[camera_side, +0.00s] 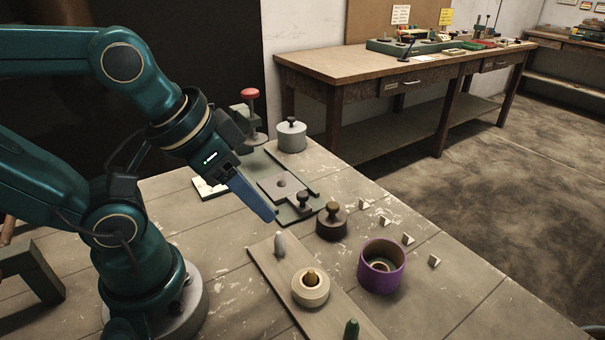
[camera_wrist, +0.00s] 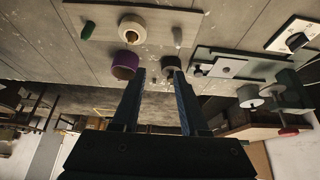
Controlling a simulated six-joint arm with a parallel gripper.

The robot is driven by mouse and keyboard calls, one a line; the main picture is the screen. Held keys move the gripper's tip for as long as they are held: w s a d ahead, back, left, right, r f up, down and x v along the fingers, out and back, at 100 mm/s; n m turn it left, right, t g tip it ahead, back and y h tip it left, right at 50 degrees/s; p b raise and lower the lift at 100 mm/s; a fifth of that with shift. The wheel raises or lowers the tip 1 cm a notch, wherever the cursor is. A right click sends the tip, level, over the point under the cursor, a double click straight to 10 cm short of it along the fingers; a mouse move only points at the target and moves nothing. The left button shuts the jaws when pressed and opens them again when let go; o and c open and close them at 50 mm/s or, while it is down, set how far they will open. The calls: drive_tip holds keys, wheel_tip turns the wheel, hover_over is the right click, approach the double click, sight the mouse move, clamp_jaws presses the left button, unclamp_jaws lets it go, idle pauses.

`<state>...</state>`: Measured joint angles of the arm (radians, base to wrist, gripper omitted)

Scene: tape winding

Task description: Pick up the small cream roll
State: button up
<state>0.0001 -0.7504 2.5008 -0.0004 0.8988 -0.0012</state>
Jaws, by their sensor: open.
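The small cream roll (camera_side: 309,298) sits on a pale board (camera_side: 262,262), around an ochre peg (camera_side: 312,278) that shows in its middle. It also shows in the wrist view (camera_wrist: 131,37), near the top, left of centre. My gripper (camera_side: 268,214) points down to the right, above the table behind the board and apart from the roll. In the wrist view its two fingers (camera_wrist: 160,74) stand apart with nothing between them. The roll lies beyond the left fingertip in that view.
On the board, a grey peg (camera_side: 280,244) and a green peg (camera_side: 351,329) flank the roll. A purple roll (camera_side: 382,284) stands to its right. A dark knobbed weight (camera_side: 331,227) and a green fixture plate (camera_side: 263,180) lie behind. Several small white wedges (camera_side: 407,239) line the right side.

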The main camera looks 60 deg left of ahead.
idle(0.4)
drive_tip(key=o, duration=0.9)
